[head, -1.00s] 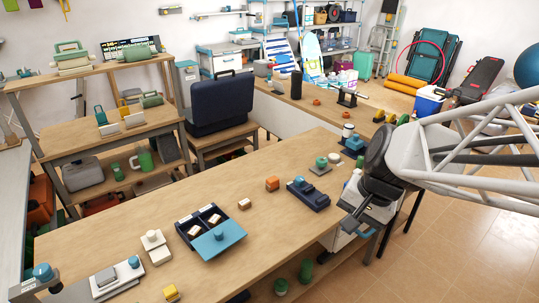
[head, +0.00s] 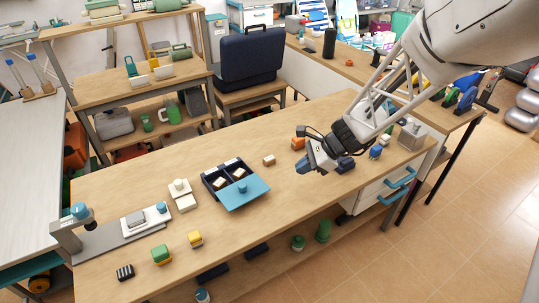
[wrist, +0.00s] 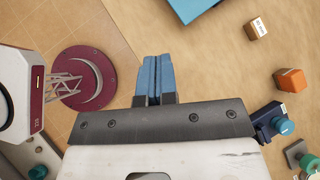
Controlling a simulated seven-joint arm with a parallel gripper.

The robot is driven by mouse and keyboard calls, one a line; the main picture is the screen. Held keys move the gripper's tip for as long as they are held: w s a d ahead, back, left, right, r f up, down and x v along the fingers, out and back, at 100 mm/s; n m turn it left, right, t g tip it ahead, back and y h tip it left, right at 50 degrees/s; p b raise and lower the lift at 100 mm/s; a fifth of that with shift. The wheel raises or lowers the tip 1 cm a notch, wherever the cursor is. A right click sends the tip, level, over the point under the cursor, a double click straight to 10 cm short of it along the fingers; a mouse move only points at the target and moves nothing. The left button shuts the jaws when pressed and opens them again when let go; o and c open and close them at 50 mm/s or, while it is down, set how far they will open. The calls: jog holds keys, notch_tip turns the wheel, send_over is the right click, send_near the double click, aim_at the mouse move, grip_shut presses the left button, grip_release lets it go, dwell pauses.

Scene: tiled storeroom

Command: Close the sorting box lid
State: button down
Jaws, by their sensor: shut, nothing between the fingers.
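The sorting box (head: 208,187) is a dark navy tray with compartments on the wooden table in the head view. Light blocks lie inside it. Its blue lid (head: 256,197) is open, folded out on the front-right side, with a round blue knob (head: 242,187) on it. My gripper (head: 303,168) is above the table, to the right of the lid and apart from it. In the wrist view the blue fingers of my gripper (wrist: 153,62) are together and empty. A corner of the lid (wrist: 190,8) shows at the top edge there; the box itself is out of that view.
A small beige block (head: 269,160) lies between the lid and my gripper. An orange block (head: 298,143) and a dark blue device (head: 345,164) are close to my gripper. White pieces (head: 181,193) stand left of the box. Table in front of the lid is clear.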

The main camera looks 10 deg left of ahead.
aim_at(247, 187)
jog(key=w+a+f+m+y, duration=0.1)
jog(key=w+a+f+m, duration=0.1)
jog(key=w+a+f, duration=0.1)
notch_tip(247, 187, down, 2)
jog(key=shift+a+f+m, duration=0.1)
jog(key=shift+a+m, duration=0.2)
jog(key=shift+a, duration=0.25)
jog(key=shift+a, duration=0.1)
jog(key=x, duration=1)
jog(key=shift+s+f, duration=0.1)
jog(key=shift+s+a, duration=0.15)
jog(key=shift+a, duration=0.8)
jog(key=shift+s+a, duration=0.15)
jog(key=shift+a, duration=0.75)
